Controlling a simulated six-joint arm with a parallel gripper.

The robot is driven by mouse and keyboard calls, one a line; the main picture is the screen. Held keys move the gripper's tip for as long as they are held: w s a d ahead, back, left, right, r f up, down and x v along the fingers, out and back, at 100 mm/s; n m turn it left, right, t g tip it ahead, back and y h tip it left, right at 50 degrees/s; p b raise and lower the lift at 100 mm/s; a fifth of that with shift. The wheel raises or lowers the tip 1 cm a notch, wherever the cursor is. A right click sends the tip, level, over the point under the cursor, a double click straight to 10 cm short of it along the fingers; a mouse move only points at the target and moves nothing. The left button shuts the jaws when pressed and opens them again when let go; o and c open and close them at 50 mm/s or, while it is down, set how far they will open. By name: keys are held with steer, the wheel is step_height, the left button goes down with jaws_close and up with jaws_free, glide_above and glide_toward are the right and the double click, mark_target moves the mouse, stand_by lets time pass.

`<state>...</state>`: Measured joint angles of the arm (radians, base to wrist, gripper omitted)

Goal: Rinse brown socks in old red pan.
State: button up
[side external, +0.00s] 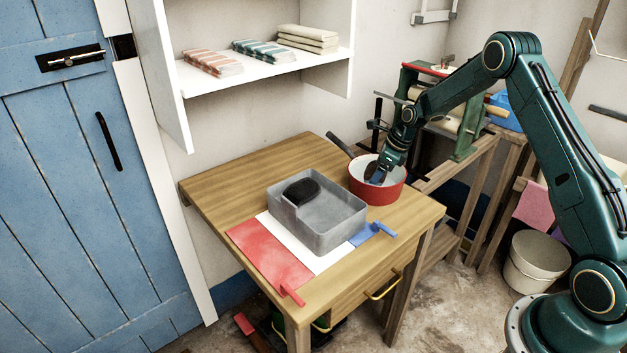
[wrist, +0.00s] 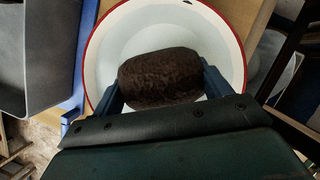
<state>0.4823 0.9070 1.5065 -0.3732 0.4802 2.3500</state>
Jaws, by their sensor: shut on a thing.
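The old red pan (side external: 377,192) stands on the wooden table's right part. Its outside is red, its inside white and its handle dark. My gripper (side external: 377,175) reaches down into the pan's opening. In the wrist view, its two blue fingers are shut on a dark brown, rough-textured sock bundle (wrist: 160,77), one finger at each end. The bundle is inside the outline of the pan's red rim (wrist: 87,47). Whether it touches the bottom or any water, I cannot tell. In the side view my fingers and the pan wall mostly hide the bundle.
A grey stone trough (side external: 335,229) with a dark rounded lump (side external: 301,191) in it stands left of the pan. Red (side external: 266,254), white and blue cloth-like strips lie under and beside it. A wringer with rollers (side external: 445,110) stands behind. The table's back left is clear.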

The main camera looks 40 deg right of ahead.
stand_by(0.3)
steer(key=shift+f, duration=0.75)
steer(key=shift+r, duration=0.15)
stand_by(0.7)
step_height(320, 180, up, 14)
stand_by(2.1)
stand_by(3.4)
